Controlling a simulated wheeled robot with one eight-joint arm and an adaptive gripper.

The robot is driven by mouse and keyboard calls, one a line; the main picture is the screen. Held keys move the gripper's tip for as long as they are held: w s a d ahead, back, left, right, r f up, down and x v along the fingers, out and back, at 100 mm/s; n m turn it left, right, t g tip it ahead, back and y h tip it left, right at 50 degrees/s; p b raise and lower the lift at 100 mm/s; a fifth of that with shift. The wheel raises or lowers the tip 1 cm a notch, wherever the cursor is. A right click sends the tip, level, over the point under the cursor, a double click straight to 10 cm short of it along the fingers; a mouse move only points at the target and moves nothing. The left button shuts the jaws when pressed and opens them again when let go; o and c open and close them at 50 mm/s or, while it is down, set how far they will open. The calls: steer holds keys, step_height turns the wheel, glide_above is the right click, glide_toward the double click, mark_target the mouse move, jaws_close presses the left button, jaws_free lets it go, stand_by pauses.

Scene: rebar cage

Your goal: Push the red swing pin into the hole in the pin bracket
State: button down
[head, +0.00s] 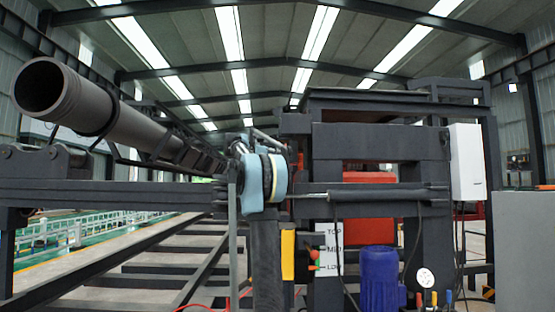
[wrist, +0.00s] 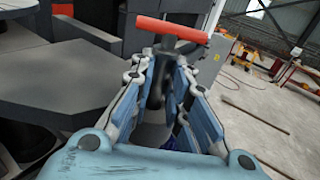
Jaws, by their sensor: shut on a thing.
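The red swing pin (wrist: 172,29) shows at the top of the wrist view as a red crossbar on a dark stem. My gripper (wrist: 165,70) has its two blue-padded fingers on either side of the dark stem, just below the red bar, and is shut on it. The far end of the pin is hidden. The pin bracket and its hole cannot be made out in either view. In the head view, my blue and cream arm parts stand in front of the dark frame, and my fingers and the pin cannot be made out there.
A dark flat steel plate (wrist: 70,82) lies left of my fingers in the wrist view. Open concrete floor (wrist: 262,125) is at the right. In the head view, a long pipe (head: 115,118) lies at the left, with a blue motor (head: 381,278) and white box (head: 467,162) at the right.

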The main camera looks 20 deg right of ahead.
steer(key=shift+f, duration=0.75)
steer(key=c, duration=1.5)
jaws_free()
steer(key=shift+o, duration=0.2)
steer(key=v, duration=1.2)
steer(key=shift+f, duration=0.15)
